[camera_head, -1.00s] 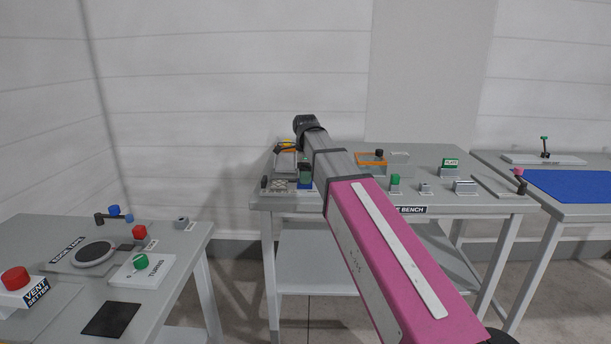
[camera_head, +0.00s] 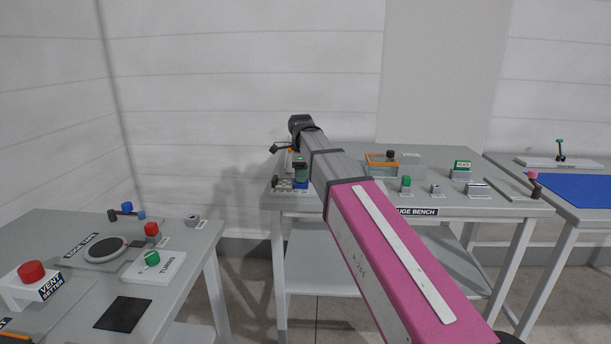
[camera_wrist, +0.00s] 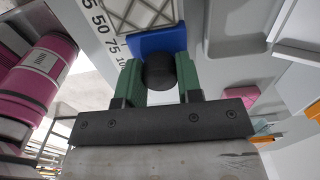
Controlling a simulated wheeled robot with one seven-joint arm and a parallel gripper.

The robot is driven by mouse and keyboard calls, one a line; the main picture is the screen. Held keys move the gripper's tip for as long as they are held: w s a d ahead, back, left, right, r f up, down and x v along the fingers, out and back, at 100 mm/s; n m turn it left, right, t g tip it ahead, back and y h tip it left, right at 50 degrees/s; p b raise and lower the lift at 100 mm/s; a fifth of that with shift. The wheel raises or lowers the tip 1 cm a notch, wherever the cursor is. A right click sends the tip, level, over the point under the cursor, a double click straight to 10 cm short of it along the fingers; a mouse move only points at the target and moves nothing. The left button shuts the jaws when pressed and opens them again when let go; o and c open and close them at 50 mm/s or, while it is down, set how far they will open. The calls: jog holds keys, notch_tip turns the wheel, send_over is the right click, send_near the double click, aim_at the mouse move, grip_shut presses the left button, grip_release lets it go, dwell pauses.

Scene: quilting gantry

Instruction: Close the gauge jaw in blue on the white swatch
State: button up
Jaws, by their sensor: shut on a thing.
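My gripper (camera_wrist: 160,80), with green fingers, is shut on a round black knob (camera_wrist: 159,72) at the blue gauge jaw (camera_wrist: 157,41). The jaw lies just beyond the knob in the wrist view, and its blue edge (camera_head: 301,185) shows low beside my gripper (camera_head: 301,171) in the head view. The pale swatch (camera_wrist: 138,10) with dark lattice lines lies at the jaw's far edge; it also shows left of the jaw in the head view (camera_head: 284,184). They look touching or nearly so; I cannot tell which.
A printed scale (camera_wrist: 106,28) runs left of the jaw. On the gauge bench (camera_head: 357,191), an orange-framed fixture (camera_head: 377,166), a green knob (camera_head: 405,182) and a plate block (camera_head: 461,169) stand to the right. A side table (camera_head: 60,235) with knobs stands at left.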

jog(key=o, duration=0.7)
jog(key=shift+r, duration=0.15)
notch_tip(320, 180, up, 10)
jog(key=shift+r, duration=0.25)
